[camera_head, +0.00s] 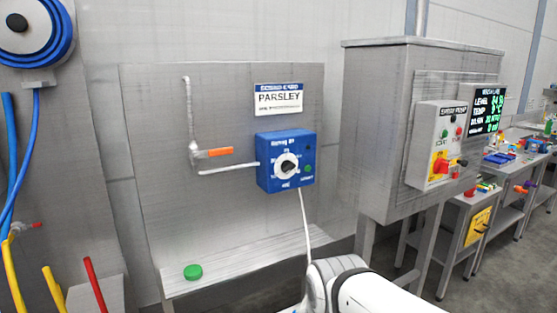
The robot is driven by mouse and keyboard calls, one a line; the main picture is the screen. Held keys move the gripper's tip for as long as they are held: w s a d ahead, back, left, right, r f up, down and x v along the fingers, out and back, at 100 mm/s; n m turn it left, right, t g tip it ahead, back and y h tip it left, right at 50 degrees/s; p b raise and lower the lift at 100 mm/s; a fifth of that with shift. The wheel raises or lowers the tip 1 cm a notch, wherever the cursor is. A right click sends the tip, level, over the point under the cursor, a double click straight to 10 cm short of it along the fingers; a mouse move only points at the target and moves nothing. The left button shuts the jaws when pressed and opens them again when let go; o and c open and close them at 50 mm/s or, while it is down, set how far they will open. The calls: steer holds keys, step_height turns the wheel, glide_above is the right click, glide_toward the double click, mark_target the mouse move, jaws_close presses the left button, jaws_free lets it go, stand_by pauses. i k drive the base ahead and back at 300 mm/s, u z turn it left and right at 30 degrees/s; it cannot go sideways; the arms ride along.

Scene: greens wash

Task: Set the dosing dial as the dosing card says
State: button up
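The dosing dial (288,168) is a round white knob with a dark pointer on the front of a blue box (264,178) on the grey steel panel. Its scale marks are too small to read. A white card (278,98) with a blue header is fixed above the box. It reads PARSLEY in large letters; its small lines are not legible. My white arm enters at the bottom right, below the box. My gripper is not in view.
A pipe with an orange-handled valve (219,152) is left of the box. A green round object (193,272) lies on the steel ledge (240,262). At right stand a steel cabinet (385,120), a grey control box (423,150) and a dark display (487,108). Hoses hang at far left.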

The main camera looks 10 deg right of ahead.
mark_target(287, 166)
steer(key=z, duration=0.4)
steer(key=i, duration=0.75)
steer(key=z, duration=0.6)
steer(key=k, duration=0.8)
steer(key=z, duration=0.2)
steer(key=i, duration=0.8)
steer(key=u, duration=0.05)
